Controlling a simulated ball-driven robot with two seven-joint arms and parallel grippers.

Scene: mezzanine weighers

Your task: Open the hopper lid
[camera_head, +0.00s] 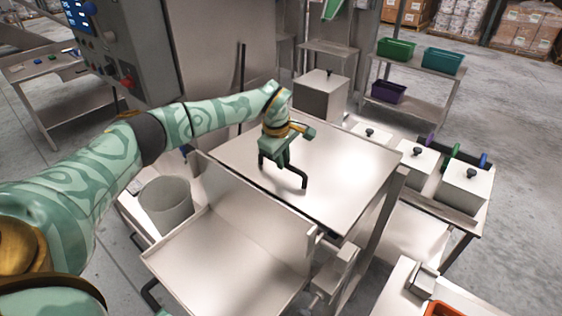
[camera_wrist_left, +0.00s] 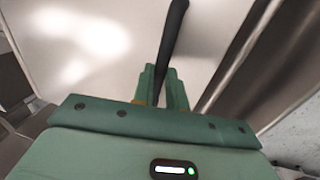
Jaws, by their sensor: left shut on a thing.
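The hopper lid (camera_head: 335,165) is a flat, square steel plate, lying closed on top of the hopper in the head view. A dark bar handle (camera_head: 303,182) stands on it. My left gripper (camera_head: 283,170) is over the lid and shut on the handle. In the left wrist view, the dark handle (camera_wrist_left: 172,40) runs between the two green fingers of the gripper (camera_wrist_left: 166,85). The pale lid surface (camera_wrist_left: 90,70) fills much of that view. Part of the handle is hidden behind the gripper in the head view. My right gripper is not in view.
A steel tray (camera_head: 228,255) with a raised back plate lies in front of the lid. A grey bucket (camera_head: 166,200) stands at left. A control box (camera_head: 115,45) rises behind my left arm. Lidded steel boxes (camera_head: 465,187) stand at right. A shelf (camera_head: 415,105) holds coloured bins.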

